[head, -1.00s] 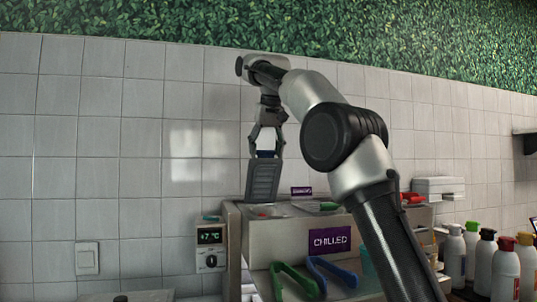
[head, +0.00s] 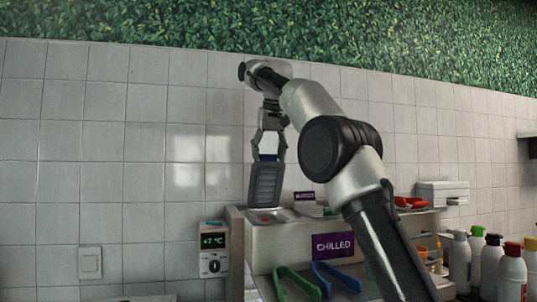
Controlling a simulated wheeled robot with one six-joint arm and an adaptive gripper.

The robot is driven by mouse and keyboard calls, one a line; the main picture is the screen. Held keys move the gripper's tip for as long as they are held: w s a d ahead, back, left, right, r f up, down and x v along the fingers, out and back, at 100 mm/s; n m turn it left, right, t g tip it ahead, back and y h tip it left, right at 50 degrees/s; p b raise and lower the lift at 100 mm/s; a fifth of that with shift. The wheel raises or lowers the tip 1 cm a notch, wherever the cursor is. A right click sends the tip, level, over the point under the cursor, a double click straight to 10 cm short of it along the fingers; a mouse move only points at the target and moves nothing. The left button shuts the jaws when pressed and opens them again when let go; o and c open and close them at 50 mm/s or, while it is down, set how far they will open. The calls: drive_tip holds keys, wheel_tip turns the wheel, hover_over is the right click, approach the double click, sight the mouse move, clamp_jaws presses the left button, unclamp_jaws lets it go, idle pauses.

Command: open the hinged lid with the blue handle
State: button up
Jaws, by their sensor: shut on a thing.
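The hinged lid (head: 266,184) is a grey ribbed panel standing nearly upright at the left end of the chilled unit's top. Its blue handle (head: 267,157) shows as a small blue strip at the lid's upper edge. My gripper (head: 268,155) points down from above and is shut on the blue handle, with one finger on each side. Below the lid, an uncovered compartment (head: 268,216) with something reddish in it shows at the unit's top. The fingers partly hide the handle.
Another lid with a green handle (head: 328,211) lies to the right, and a red-handled one (head: 410,202) farther right. Green tongs (head: 297,284) and blue tongs (head: 335,278) lie in front. Several bottles (head: 480,262) stand at right. A tiled wall (head: 110,150) is close behind.

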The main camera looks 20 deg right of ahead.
drive_tip(key=shift+r, duration=0.15)
drive_tip(key=o, duration=1.4)
drive_tip(key=shift+s, duration=0.15)
drive_tip(key=shift+o, duration=0.4)
drive_tip(key=shift+s+r, duration=0.1)
drive_tip(key=shift+r, duration=0.25)
drive_tip(key=shift+s+r, duration=0.2)
drive_tip(key=shift+s, duration=0.05)
drive_tip(key=s, duration=1.1)
drive_tip(key=shift+s, duration=0.35)
drive_tip(key=shift+c, duration=0.2)
